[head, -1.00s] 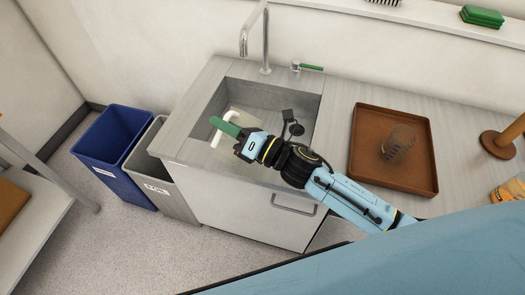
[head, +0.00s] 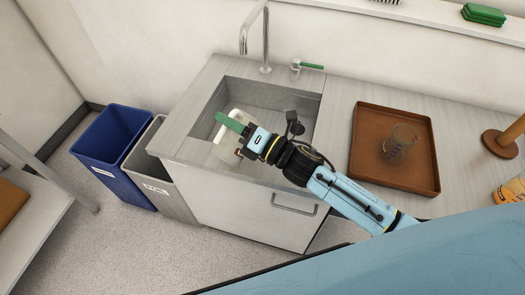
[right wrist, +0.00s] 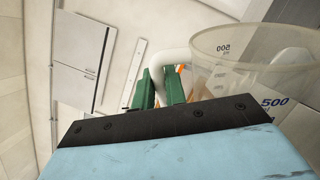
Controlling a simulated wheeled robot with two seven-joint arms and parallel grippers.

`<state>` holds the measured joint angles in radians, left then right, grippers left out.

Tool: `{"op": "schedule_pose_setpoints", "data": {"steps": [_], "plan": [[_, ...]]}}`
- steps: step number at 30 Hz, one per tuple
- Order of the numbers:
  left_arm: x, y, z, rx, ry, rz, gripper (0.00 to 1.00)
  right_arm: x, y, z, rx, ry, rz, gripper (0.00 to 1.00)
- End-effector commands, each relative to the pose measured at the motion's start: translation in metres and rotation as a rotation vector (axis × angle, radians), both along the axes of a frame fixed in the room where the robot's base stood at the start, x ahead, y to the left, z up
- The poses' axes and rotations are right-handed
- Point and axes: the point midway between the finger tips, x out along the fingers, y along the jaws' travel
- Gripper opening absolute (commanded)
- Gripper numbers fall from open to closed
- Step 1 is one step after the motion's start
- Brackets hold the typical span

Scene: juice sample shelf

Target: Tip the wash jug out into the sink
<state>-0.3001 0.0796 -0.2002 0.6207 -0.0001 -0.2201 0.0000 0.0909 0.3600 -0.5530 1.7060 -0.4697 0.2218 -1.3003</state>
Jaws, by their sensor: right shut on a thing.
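The wash jug (right wrist: 232,78) is a translucent measuring jug with dark "500" marks and a white handle (right wrist: 171,62). In the right wrist view the handle sits between the green fingers of my right gripper (right wrist: 162,85), which is shut on it. In the head view my right gripper (head: 230,124) is over the front left part of the sink (head: 278,94), with the pale jug (head: 226,153) partly hidden behind it. The jug looks tilted. I cannot make out liquid in it or falling from it. My left gripper is not in view.
The tap (head: 265,40) and its green lever (head: 311,66) stand behind the sink. A brown tray (head: 372,112) with a clear beaker (head: 399,142) lies on the counter to the right. A blue bin (head: 108,140) and a grey bin (head: 150,150) stand left of the cabinet.

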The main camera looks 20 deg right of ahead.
Motion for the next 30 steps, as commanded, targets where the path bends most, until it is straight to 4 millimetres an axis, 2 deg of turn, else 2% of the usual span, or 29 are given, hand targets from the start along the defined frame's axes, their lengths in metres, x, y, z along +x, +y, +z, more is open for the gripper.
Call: {"op": "schedule_pose_setpoints", "data": {"steps": [30], "plan": [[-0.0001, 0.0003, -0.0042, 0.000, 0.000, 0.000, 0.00, 0.0069, -0.0093, -0.0035, 0.091, 0.063, 0.001, 0.00]]}}
